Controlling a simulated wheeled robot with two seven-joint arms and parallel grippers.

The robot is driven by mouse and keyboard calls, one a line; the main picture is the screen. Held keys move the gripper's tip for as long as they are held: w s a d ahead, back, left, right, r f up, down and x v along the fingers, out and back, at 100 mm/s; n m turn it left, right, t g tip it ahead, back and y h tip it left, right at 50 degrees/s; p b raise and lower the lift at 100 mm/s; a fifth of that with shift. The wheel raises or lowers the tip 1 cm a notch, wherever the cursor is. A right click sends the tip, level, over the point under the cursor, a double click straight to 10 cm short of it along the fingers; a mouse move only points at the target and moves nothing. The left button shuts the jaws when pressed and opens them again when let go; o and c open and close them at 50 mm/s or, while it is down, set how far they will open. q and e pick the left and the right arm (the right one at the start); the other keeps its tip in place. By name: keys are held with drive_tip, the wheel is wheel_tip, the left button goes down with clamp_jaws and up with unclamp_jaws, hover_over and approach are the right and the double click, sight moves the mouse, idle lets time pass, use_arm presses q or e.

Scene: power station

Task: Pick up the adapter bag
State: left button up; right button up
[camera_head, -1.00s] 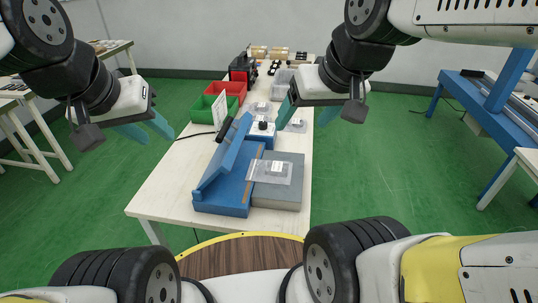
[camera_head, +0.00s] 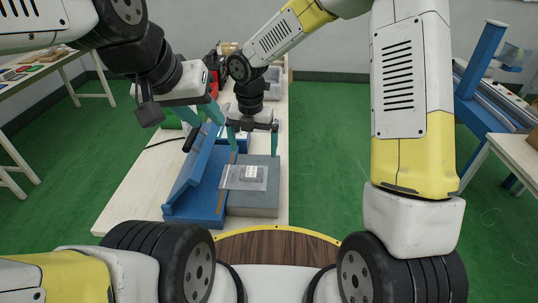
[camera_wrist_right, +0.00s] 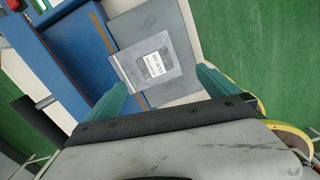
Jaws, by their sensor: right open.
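The adapter bag (camera_head: 248,177), a clear bag with a white label, lies flat on the grey platform of the blue sealing machine (camera_head: 190,210), overlapping its blue part. It also shows in the right wrist view (camera_wrist_right: 152,65). My right gripper (camera_head: 253,138) is open and empty, pointing down above and behind the bag in the head view. In the right wrist view its two teal fingers (camera_wrist_right: 163,80) stand apart, with the bag beyond and between them. My left gripper (camera_head: 204,114) hangs over the machine's raised blue arm, its fingers apart and nothing seen between them.
The machine's tilted blue arm (camera_head: 197,165) stands left of the bag, close to my left gripper. The white table (camera_head: 135,195) is bare at the front left. A wooden round top with a yellow rim (camera_head: 280,246) is in front. Bins and goods behind are mostly hidden by my arms.

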sight(251, 172)
drive_tip(key=shift+w+a+f+n, duration=0.15)
drive_tip(key=shift+a+f+n, duration=0.1)
drive_tip(key=shift+f+n, duration=0.25)
drive_tip(key=shift+w+a+f+n, duration=0.1)
drive_tip(key=shift+a+f+n, duration=0.1)
drive_tip(key=shift+f+n, duration=0.3)
drive_tip(key=shift+f, duration=0.45)
wheel_tip(251, 172, down, 7)
drive_tip(key=shift+a+f, duration=0.1)
drive_tip(key=shift+f, duration=0.05)
drive_tip(key=c, duration=1.6)
